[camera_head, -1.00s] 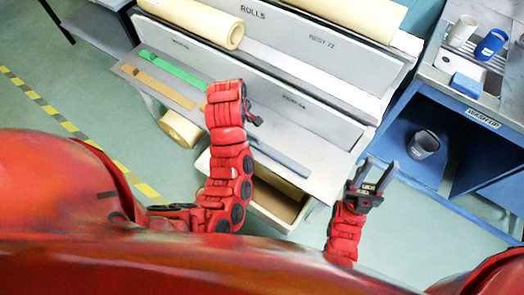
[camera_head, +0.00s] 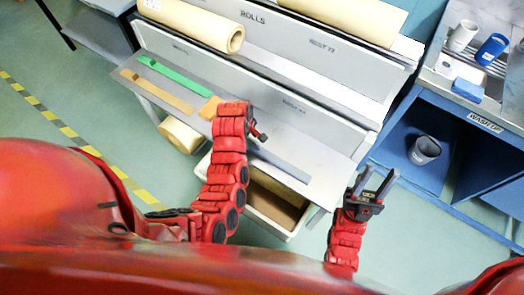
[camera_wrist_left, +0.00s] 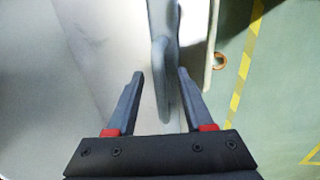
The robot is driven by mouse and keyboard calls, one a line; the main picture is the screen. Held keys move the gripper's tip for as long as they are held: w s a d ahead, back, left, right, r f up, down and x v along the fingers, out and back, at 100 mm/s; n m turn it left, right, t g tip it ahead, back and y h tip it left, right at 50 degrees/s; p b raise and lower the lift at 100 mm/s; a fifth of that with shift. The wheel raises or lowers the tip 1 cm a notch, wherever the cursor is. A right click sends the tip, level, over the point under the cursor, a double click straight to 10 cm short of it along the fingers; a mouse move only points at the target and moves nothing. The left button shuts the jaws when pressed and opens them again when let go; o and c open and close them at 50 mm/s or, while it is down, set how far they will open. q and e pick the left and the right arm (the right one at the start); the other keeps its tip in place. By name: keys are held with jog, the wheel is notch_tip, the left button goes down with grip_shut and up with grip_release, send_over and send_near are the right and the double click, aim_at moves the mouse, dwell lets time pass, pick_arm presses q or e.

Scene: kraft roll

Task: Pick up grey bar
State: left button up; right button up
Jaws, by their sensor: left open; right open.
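The grey bar (camera_head: 283,161) lies along the front ledge of the roll rack, slanting down to the right in the head view. My left gripper (camera_head: 259,132) is just above the ledge by the bar's left part; its fingers are mostly hidden by the wrist. In the left wrist view, the left gripper (camera_wrist_left: 160,73) is open, and the bar (camera_wrist_left: 163,85) shows between its two fingers, with no visible contact on either finger. My right gripper (camera_head: 379,172) is open and empty, right of the rack, away from the bar.
A green strip (camera_head: 171,75), an orange strip (camera_head: 158,92) and an orange piece (camera_head: 209,107) lie left on the ledge (camera_head: 325,178). Brown paper rolls (camera_head: 195,25) sit above. An open bin (camera_head: 270,212) stands below. A blue wash-up bench (camera_head: 470,118) stands right.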

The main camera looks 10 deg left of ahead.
pick_arm(q)
grip_shut()
dwell(1.4)
